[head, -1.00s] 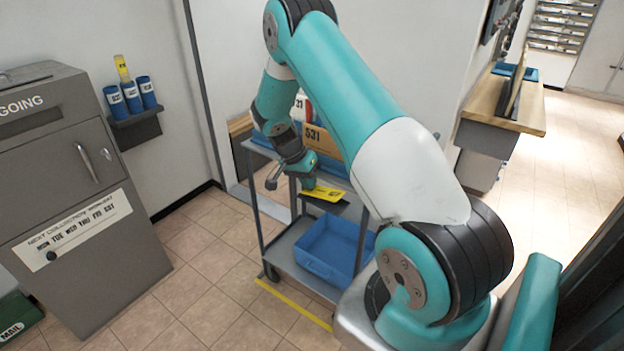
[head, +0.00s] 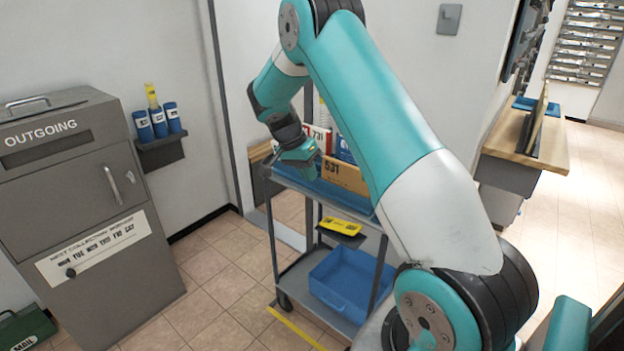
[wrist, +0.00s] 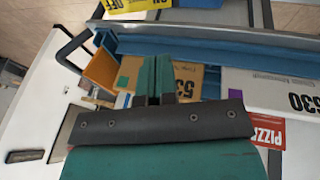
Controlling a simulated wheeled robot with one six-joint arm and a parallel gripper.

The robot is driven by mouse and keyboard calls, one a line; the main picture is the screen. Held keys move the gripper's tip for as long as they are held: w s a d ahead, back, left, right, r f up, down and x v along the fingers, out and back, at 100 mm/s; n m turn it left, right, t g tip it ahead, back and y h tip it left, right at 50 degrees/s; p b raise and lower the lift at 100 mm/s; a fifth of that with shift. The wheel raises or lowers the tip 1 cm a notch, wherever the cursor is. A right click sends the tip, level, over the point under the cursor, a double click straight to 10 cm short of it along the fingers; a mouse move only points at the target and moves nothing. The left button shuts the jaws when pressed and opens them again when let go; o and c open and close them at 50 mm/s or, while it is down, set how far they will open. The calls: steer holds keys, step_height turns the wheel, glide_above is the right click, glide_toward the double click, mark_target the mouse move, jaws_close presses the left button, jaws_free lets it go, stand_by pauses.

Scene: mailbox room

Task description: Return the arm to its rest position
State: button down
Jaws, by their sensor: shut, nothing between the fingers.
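My arm is raised and bent over a grey cart in the head view. My gripper (head: 300,152) is at the left end of the cart's upper level, close to the parcels there. In the wrist view my gripper (wrist: 154,75) has its two fingers together, with nothing between them. A brown box marked 531 (wrist: 192,82) lies beyond the fingertips. Whether the fingers touch anything cannot be told.
The grey cart (head: 272,235) carries a blue bin (head: 345,285) below and a yellow item (head: 342,227) on a small shelf. A grey OUTGOING box (head: 75,200) stands left. A wooden counter (head: 535,150) is at right. Floor between box and cart is clear.

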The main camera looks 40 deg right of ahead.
stand_by(0.4)
steer(key=s+a+r+n+t+y, duration=0.1)
steer(key=s+a+r+n, duration=0.1)
steer(key=a+r+n, duration=0.35)
steer(key=s+a+r+n+t+y+p, duration=0.1)
steer(key=s+a+r+n, duration=0.1)
steer(key=a, duration=0.6)
steer(key=s+a+r+n+t+y, duration=0.1)
steer(key=s+a+r+n, duration=0.1)
steer(key=a+r+n, duration=0.35)
steer(key=s+a+r+n+y, duration=0.1)
steer(key=s+a+n+y, duration=0.1)
steer(key=s+a+n, duration=0.3)
steer(key=s+a+r+n+y, duration=0.2)
steer(key=s+a+n, duration=0.3)
steer(key=s+a, duration=0.7)
steer(key=s+p, duration=0.1)
steer(key=s, duration=0.2)
steer(key=shift+s+r+y, duration=0.2)
steer(key=shift+s+y, duration=0.15)
steer(key=shift+y, duration=0.05)
